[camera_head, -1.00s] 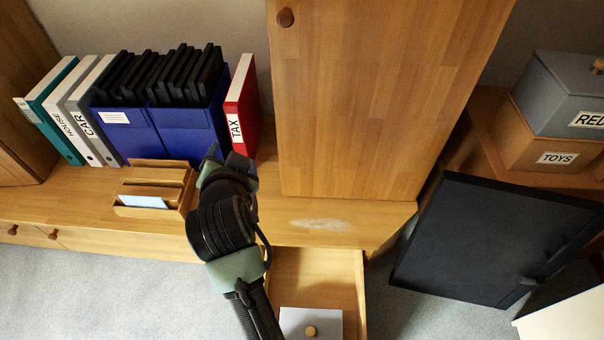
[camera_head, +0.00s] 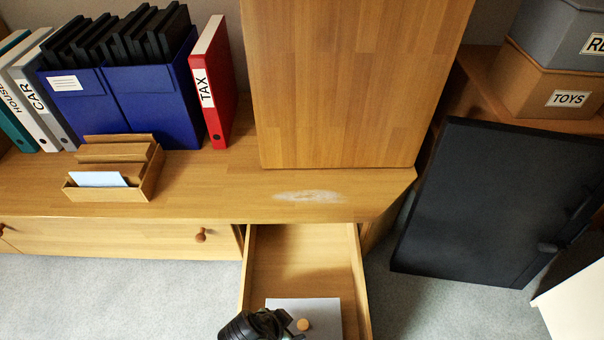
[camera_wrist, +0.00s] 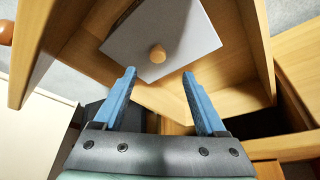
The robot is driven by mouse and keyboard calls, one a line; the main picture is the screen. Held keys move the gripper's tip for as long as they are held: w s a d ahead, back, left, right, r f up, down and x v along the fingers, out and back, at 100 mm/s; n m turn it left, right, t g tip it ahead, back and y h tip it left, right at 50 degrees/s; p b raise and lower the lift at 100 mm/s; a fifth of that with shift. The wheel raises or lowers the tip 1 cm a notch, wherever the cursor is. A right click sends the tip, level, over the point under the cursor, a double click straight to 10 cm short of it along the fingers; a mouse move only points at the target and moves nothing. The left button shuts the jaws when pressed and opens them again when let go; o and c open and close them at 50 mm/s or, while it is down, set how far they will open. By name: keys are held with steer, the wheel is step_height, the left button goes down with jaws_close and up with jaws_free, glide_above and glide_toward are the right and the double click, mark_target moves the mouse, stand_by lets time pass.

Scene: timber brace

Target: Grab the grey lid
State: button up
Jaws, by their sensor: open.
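The grey lid (camera_head: 325,310) is a flat, light grey panel with a round wooden knob (camera_head: 304,325). It lies in the open wooden drawer (camera_head: 362,285), cut off by the bottom edge of the head view. In the wrist view the lid (camera_wrist: 190,32) and its knob (camera_wrist: 158,54) show ahead of my gripper (camera_wrist: 159,73). The blue fingers are apart, with the knob roughly centred between their tips in the picture and nothing held. The gap in depth is hard to judge. In the head view my dark wrist is beside the lid's left side.
The drawer's wooden walls surround the lid. A cabinet (camera_head: 340,90) stands above on the worktop. A letter holder (camera_head: 140,180), blue file boxes (camera_head: 150,105) and a red binder (camera_head: 222,80) are at left. A dark panel (camera_head: 490,210) leans at right.

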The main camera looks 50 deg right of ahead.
mark_target(303, 324)
steer(key=b+x, duration=0.1)
steer(key=x, duration=0.3)
steer(key=shift+f+b, duration=0.1)
steer(key=shift+b, duration=0.25)
steer(key=b+x, duration=0.4)
steer(key=x, duration=0.1)
steer(key=shift+s+d, duration=0.25)
jaws_close()
